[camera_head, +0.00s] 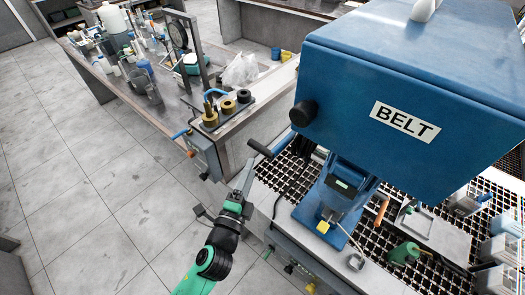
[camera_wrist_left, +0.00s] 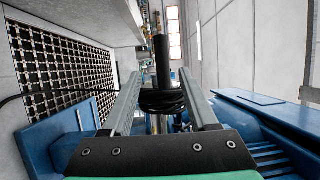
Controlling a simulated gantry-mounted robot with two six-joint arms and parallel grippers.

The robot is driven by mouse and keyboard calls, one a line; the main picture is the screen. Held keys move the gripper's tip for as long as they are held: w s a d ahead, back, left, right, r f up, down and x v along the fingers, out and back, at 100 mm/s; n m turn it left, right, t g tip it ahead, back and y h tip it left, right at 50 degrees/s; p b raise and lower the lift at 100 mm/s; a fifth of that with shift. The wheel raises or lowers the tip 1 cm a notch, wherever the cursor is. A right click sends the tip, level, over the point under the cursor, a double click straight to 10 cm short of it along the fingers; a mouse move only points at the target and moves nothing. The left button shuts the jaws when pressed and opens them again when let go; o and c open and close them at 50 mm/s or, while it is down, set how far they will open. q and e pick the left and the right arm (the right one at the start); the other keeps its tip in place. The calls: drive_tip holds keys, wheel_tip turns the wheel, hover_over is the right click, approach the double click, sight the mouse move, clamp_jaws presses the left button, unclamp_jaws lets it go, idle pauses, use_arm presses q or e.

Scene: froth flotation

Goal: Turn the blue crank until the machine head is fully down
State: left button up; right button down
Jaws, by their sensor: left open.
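The blue machine head (camera_head: 400,75) with a BELT label hangs over a blue stand (camera_head: 325,205) at the right of the head view. A black crank handle (camera_head: 259,147) sticks out to the left, below a black round knob (camera_head: 303,113) on the head's side. My left gripper (camera_head: 247,172) is just below the handle, pointing up at it. In the left wrist view, the two fingers of my left gripper (camera_wrist_left: 160,74) are apart, with a black upright handle (camera_wrist_left: 162,58) showing between or beyond them. I cannot tell whether they touch it. My right gripper is not in view.
The stand is on a black grid bench top (camera_head: 450,240) holding a green bottle (camera_head: 404,253) and pale containers. A side bench (camera_head: 160,110) at the upper left carries bottles, brass weights (camera_head: 209,115) and a plastic bag. Tiled floor (camera_head: 90,200) lies open at the left.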

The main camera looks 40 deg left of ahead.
use_arm(q)
drive_tip(key=x, duration=1.1)
drive_tip(key=shift+w+r, duration=0.3)
drive_tip(key=shift+w, duration=0.1)
drive_tip(key=shift+a, duration=0.1)
clamp_jaws()
idle(0.7)
